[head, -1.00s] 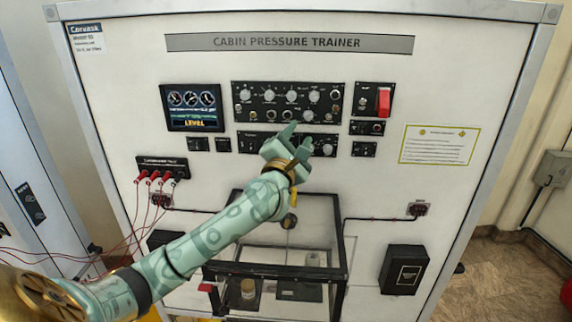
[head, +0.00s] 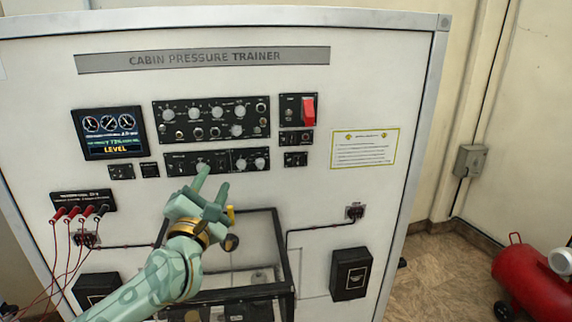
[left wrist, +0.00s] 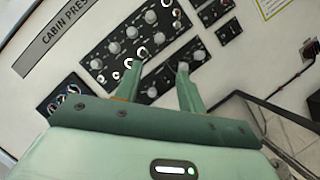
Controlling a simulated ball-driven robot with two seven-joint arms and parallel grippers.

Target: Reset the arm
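My left gripper (head: 209,186) is in front of the lower knob panel (head: 217,161) of the cabin pressure trainer (head: 390,105). In the left wrist view its two fingers (left wrist: 158,80) stand apart with nothing between them. They point toward the knob panels, and I see no clear contact. The upper knob panel (head: 211,119) is above the gripper in the head view. A display (head: 108,133) with round gauges is at the upper left and reads LEVEL. A red switch guard (head: 308,111) is to the right of the knobs. My right gripper is not in view.
A clear-fronted box with a dark frame (head: 280,250) sits just below and behind my left gripper. Red leads (head: 70,235) hang from a jack block at left. A black box (head: 350,273) is at lower right. A red tank (head: 530,278) stands on the floor at right.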

